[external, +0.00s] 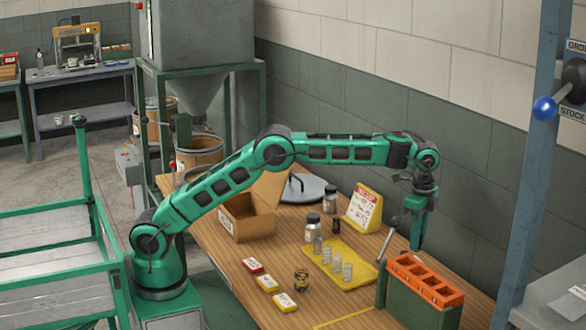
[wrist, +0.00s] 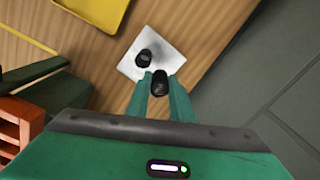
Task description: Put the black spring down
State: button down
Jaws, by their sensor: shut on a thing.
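My gripper (external: 416,243) points down above the right part of the wooden table, behind the orange-topped green block. In the wrist view my gripper (wrist: 161,92) is shut on a black spring (wrist: 160,83), held between the fingertips. I cannot tell exactly how high the held spring is above the pad. In the external view the held spring and the pad are not clearly visible.
A yellow tray (external: 345,283) holds several pale coils; it shows at the top of the wrist view (wrist: 95,8). The orange rack (external: 425,278) and a lever (external: 388,240) stand close by. Jars, a sign (external: 364,208) and a cardboard box (external: 247,220) are farther left.

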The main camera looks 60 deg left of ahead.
jog(key=shift+d+f, duration=0.6)
jog(key=shift+d, duration=0.25)
jog(key=shift+f, duration=1.9)
jog(key=shift+f, duration=0.1)
jog(key=c, duration=1.6)
grip_release()
jog(key=shift+o, duration=0.2)
